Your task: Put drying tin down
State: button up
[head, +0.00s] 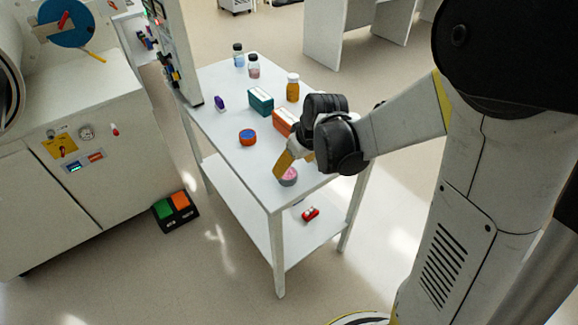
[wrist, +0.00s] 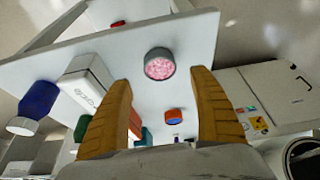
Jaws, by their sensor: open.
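A round grey tin with pink granules in its open top, which looks like the drying tin (head: 288,177), stands upright on the white table near its front edge. It also shows in the wrist view (wrist: 159,64), just beyond and between my yellow fingertips, with clear space to each side. My gripper (head: 293,164) is open and empty, its fingers above and behind the tin in the head view. I see no finger touching it.
On the white table (head: 213,112) stand an orange-and-blue round tin (head: 248,138), a teal box (head: 260,101), an orange box (head: 285,121) close to my gripper, and an amber bottle (head: 292,87). A red object (head: 310,214) lies on the lower shelf.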

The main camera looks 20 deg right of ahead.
jog(key=s+r+m+t+h+p, duration=0.1)
jog(key=s+r+m+t, duration=0.2)
jog(key=s+r, duration=1.1)
jog(key=s+a, duration=0.1)
jog(key=s, duration=0.2)
jog(key=shift+s+r+m, duration=0.2)
jog(key=shift+r+m, duration=0.1)
jog(key=shift+r, duration=0.1)
